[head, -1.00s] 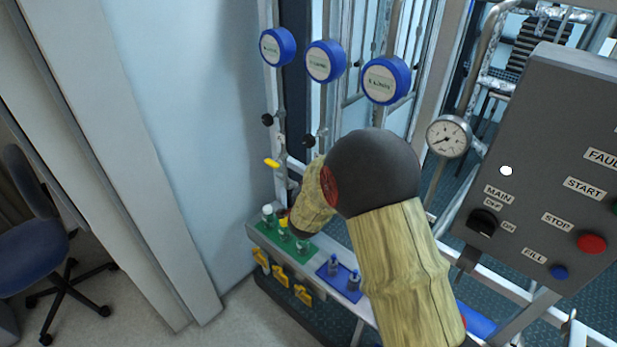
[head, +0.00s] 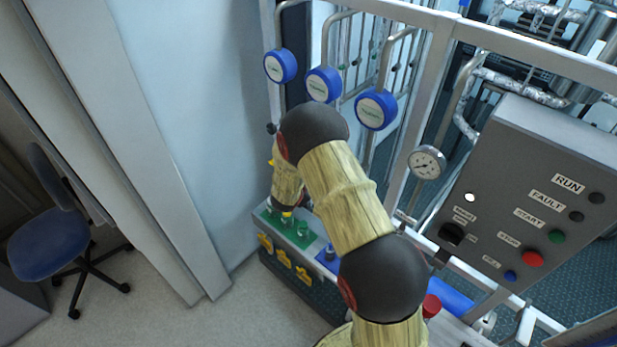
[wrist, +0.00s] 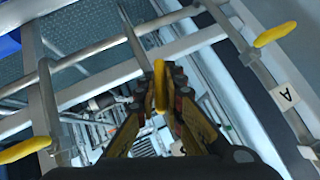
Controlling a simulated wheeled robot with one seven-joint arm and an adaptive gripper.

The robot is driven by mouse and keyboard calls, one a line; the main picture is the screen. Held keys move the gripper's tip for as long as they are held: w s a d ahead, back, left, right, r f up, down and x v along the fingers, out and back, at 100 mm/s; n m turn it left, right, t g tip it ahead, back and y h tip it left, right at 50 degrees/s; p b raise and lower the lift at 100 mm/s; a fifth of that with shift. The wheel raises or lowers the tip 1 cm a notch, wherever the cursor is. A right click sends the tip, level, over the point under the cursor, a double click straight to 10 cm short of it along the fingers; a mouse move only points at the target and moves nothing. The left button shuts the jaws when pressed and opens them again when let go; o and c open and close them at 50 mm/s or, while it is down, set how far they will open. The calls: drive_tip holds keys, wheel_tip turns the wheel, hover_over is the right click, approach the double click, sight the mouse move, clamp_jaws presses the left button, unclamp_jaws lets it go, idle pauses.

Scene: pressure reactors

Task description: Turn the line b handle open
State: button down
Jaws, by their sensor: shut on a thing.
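In the wrist view, a yellow handle (wrist: 159,78) on the middle pipe is between the fingertips of my gripper (wrist: 161,92), which is shut on it. It lies between the other two yellow handles, and its long side runs roughly along its pipe. Its own label is not visible. A right-hand yellow handle (wrist: 275,34) is by a white label marked A (wrist: 285,97) and lies across its pipe. A left-hand yellow handle (wrist: 25,150) also lies across its pipe. In the head view, my arm hides the gripper and the held handle.
Blue round gauges (head: 323,85) hang above the pipes. A grey control box (head: 540,200) with buttons and a pressure gauge (head: 427,163) stand right of my arm.

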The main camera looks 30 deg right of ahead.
drive_tip(key=shift+r+n+g+h+p, duration=0.3)
drive_tip(key=shift+n+g+p, duration=0.5)
drive_tip(key=shift+p, duration=2.7)
drive_tip(key=g+p, duration=0.1)
drive_tip(key=p, duration=0.2)
drive_tip(key=shift+f, duration=0.15)
drive_tip(key=shift+f+g+h+p, duration=0.25)
drive_tip(key=shift+g+p, duration=0.25)
drive_tip(key=shift+p, duration=0.45)
drive_tip(key=c, duration=1.9)
unclamp_jaws()
drive_tip(key=shift+r, duration=0.1)
drive_tip(key=v, duration=1.2)
drive_tip(key=shift+w, duration=0.1)
